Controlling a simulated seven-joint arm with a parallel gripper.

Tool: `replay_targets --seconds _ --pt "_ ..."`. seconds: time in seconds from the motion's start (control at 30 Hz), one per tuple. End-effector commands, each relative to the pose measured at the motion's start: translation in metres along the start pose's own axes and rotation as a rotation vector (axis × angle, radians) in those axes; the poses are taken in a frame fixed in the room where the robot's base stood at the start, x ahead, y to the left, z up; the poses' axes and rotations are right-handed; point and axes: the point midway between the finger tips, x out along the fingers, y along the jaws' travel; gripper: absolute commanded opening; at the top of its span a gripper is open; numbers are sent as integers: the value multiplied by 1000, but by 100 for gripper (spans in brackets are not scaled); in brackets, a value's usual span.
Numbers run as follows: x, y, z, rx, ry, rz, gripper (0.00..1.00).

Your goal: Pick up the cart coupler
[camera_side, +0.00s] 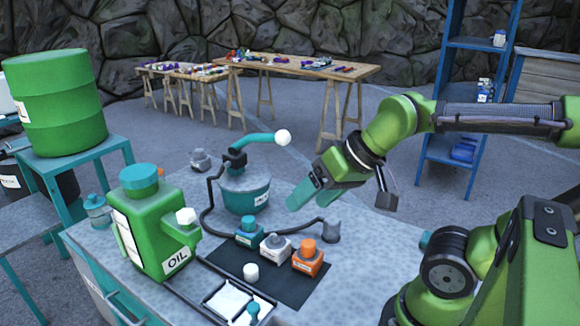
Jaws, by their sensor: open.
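My gripper (308,194) is open and empty above the right part of the grey worktable, with teal fingers pointing down and left. A dark hose curves around a teal pump pot (246,190) and ends at a grey fitting (332,231), which looks like the cart coupler, though I cannot read a label on it. The fitting stands on the table below and slightly right of my fingertips, apart from them. Teal (248,234), grey-white (275,247) and orange (307,257) small blocks with knobs stand on a dark mat (291,288) to its left and front.
A green oil can (150,230) stands at the table's left. The table right of the fitting looks mostly clear.

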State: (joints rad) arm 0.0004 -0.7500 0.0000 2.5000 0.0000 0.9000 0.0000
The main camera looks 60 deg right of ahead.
Motion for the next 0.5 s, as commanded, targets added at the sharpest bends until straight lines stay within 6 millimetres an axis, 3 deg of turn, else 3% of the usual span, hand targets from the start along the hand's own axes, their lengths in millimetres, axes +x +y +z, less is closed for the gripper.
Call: replay_targets --seconds 0.13,0.27,0.5 --pt "10 14 -5 52 -28 43 73" --pt "25 44 -30 139 -91 138 73" --pt "48 137 -78 236 -294 340 73"
